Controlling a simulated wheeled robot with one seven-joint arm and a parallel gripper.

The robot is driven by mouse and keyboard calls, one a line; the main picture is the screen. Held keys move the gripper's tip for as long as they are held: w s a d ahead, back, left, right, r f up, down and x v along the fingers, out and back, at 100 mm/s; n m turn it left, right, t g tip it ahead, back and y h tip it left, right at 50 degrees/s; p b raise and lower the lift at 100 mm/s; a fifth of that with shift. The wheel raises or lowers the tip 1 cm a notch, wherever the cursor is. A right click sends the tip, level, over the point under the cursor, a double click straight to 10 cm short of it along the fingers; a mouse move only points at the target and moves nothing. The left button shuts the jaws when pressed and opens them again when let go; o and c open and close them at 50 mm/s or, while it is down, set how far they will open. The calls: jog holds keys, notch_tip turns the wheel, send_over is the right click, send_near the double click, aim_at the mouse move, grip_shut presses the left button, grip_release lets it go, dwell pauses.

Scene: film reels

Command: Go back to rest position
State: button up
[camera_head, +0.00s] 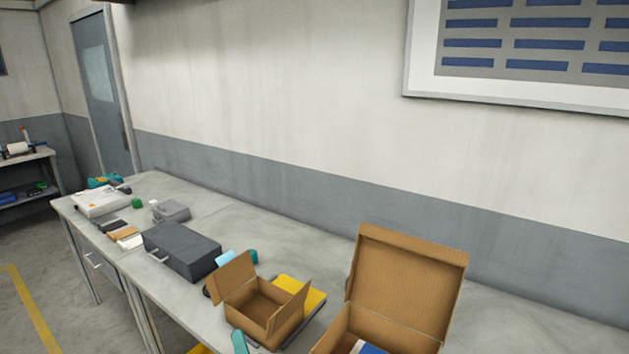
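My gripper and arm do not show in the head view, so I cannot see whether the gripper is open, shut or holding anything. No film reel can be made out. A long grey workbench (310,226) runs along the wall from the far left to the lower right. On it stand a small open cardboard box (243,318) and a larger open cardboard box (408,283) with its lid up. A blue and white item (368,348) lies inside the larger box, cut off by the bottom edge.
A dark grey case (182,250) lies on the bench, with a yellow item (300,295) behind the small box. Farther left are a small grey box (171,211) and a white binder-like item (101,202). The bench's back strip and right end look clear.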

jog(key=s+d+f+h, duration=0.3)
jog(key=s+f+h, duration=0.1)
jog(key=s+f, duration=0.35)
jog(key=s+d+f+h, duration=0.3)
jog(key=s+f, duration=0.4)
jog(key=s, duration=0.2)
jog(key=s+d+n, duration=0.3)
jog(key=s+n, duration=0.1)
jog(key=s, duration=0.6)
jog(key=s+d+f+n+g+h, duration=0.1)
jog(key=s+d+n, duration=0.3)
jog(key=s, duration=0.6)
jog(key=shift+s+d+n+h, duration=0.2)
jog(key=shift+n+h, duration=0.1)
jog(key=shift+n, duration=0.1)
